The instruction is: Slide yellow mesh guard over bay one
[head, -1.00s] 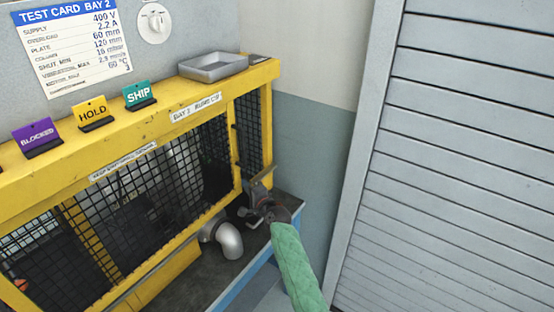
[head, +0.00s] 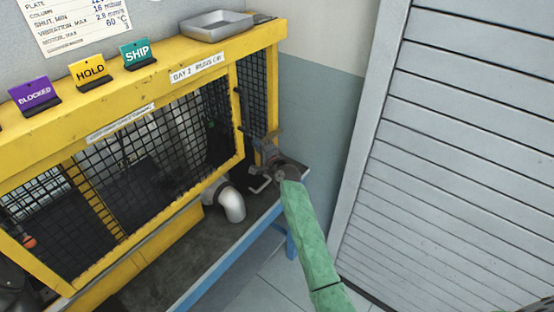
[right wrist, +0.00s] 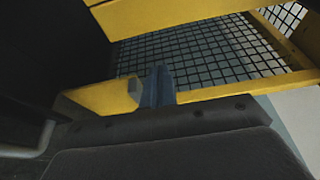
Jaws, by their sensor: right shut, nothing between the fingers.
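The yellow-framed mesh guard (head: 150,153) covers the front of the yellow bench enclosure, with black mesh inside its frame. A dark upright handle (head: 238,106) sits near its right edge. My right gripper (head: 262,143) is at the right end of the enclosure, by the guard's right edge and the side mesh. Its fingers are shut and empty. In the right wrist view the fingertips (right wrist: 158,85) stand in front of the yellow frame and mesh (right wrist: 210,55). Whether they touch the frame cannot be told. My left gripper is out of view.
A silver pipe elbow (head: 232,204) lies on the bench below the guard. A grey shutter (head: 460,160) stands at right.

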